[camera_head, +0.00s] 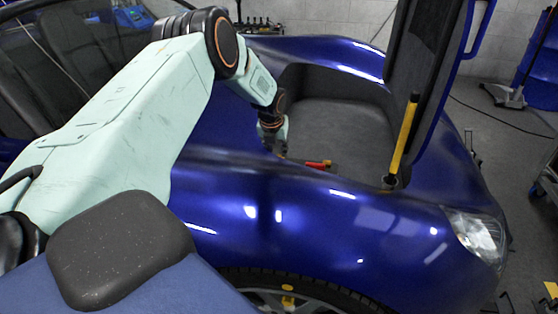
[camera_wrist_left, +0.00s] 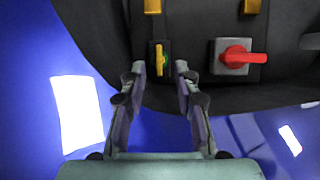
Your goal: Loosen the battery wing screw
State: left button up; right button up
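The wing screw (camera_wrist_left: 160,56) is a small yellow piece on a dark block in the black front compartment, seen in the left wrist view. My left gripper (camera_wrist_left: 160,70) is open, with one fingertip on each side of the screw's line. The screw shows in the gap just beyond the tips, and I see no finger touching it. In the head view my left gripper (camera_head: 281,153) reaches down into the compartment, and the wing screw cannot be made out there. My right gripper is not in view.
A red rotary handle (camera_wrist_left: 243,58) on a grey base sits right of the screw; it also shows in the head view (camera_head: 319,164). Two yellow pieces (camera_wrist_left: 152,6) (camera_wrist_left: 251,6) lie farther in. A yellow strut (camera_head: 405,138) stands at the right by the raised lid. Blue bodywork (camera_head: 300,215) borders the compartment.

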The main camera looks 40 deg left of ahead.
pick_arm(q)
jog(key=b+x, duration=0.1)
jog(key=x, duration=0.2)
jog(key=shift+s+a+f+b, duration=0.15)
jog(key=shift+f+b, duration=0.2)
jog(key=shift+b, duration=0.05)
jog(key=shift+w+f+b, duration=0.3)
jog(key=shift+w+f, duration=0.05)
jog(key=shift+f, duration=0.2)
jog(key=shift+a+r, duration=0.1)
grip_shut()
